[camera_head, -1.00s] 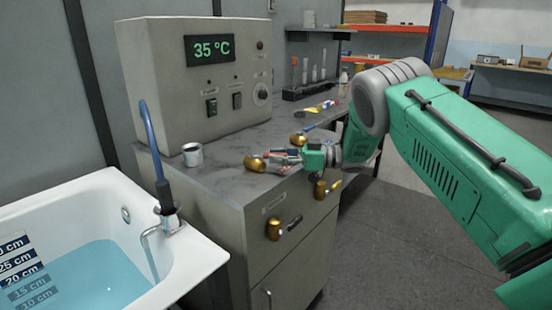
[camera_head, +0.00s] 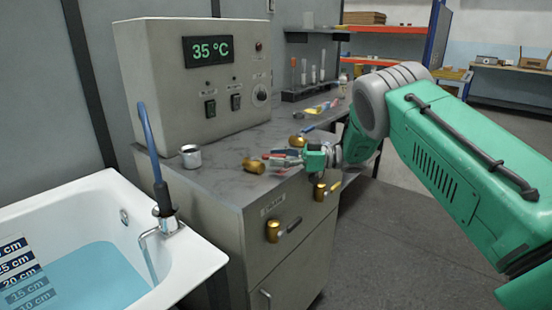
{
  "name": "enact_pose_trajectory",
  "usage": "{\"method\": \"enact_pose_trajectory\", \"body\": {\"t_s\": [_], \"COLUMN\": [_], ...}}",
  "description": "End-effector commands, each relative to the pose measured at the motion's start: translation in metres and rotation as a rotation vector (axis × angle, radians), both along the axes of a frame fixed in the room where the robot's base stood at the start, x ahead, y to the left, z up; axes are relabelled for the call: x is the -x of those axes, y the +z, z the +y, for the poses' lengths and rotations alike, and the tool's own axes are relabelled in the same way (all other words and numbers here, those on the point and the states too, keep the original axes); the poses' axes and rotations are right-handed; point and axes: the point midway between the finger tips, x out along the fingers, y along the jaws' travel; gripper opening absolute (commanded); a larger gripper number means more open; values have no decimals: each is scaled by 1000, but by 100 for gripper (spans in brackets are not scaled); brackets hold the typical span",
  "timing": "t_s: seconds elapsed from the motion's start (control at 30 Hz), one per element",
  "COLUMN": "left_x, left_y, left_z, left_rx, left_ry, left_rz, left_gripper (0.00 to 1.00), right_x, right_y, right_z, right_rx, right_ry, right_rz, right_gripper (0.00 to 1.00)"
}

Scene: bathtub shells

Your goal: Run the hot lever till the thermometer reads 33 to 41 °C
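The thermometer display (camera_head: 209,50) on the beige control box reads 35 °C in green. A brass valve (camera_head: 254,166) lies at the counter's front edge, with small red parts at its right that look like the hot lever's handle. My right gripper (camera_head: 285,159) is just right of this brass body, its grey fingers around or beside the red parts. Whether it grips them is too small to tell. A brass valve with a blue handle (camera_head: 299,140) sits behind the gripper. My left gripper is out of view.
The white bathtub (camera_head: 205,254) at left holds blue water, with a depth scale and a spout (camera_head: 150,238) over it. Two more brass valves (camera_head: 273,231) (camera_head: 320,190) are on the cabinet front.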

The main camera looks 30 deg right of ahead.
Motion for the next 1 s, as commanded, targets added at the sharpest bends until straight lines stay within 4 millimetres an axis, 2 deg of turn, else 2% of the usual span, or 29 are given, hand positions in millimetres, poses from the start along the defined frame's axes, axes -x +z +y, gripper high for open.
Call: {"method": "enact_pose_trajectory", "body": {"t_s": [0.17,0.4,0.53,0.7,1.0], "left_x": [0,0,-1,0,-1], "left_y": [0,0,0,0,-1], "left_z": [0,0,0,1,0], "left_rx": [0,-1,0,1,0], "left_ry": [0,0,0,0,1], "left_rz": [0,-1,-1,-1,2], "left_gripper": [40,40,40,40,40], "right_x": [14,41,52,60,62], "right_y": [-1,-2,-2,-2,-2], "right_z": [-23,-69,-87,-99,-101], "right_rx": [-2,-1,-1,-1,-1], "right_ry": [-4,-5,-4,-3,-2], "right_rz": [1,0,0,1,1], "right_gripper": [38,38,38,38,38]}}
